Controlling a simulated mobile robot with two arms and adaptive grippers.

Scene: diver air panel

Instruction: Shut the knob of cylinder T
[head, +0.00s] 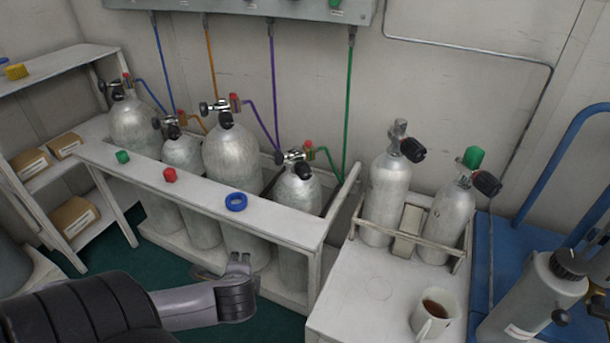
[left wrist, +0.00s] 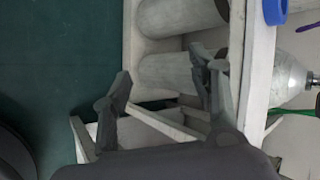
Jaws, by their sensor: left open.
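Several silver cylinders stand in a white rack (head: 296,231): far left (head: 133,125), second (head: 183,154), third (head: 232,155) and right end (head: 297,190). Each has a black knob at its valve, including the right-end knob (head: 302,171). Two more cylinders (head: 386,195) (head: 446,220) stand in a holder on the side table, also with black knobs. I cannot read which cylinder is T. My left gripper (head: 239,264) is open and empty, in front of the rack and below its front board. The left wrist view shows its spread fingers (left wrist: 163,80) before the rack. My right gripper is not in view.
Coloured hoses rise to a wall panel (head: 240,8). A mug (head: 433,314) stands on the white side table (head: 350,300). Shelves with boxes stand left.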

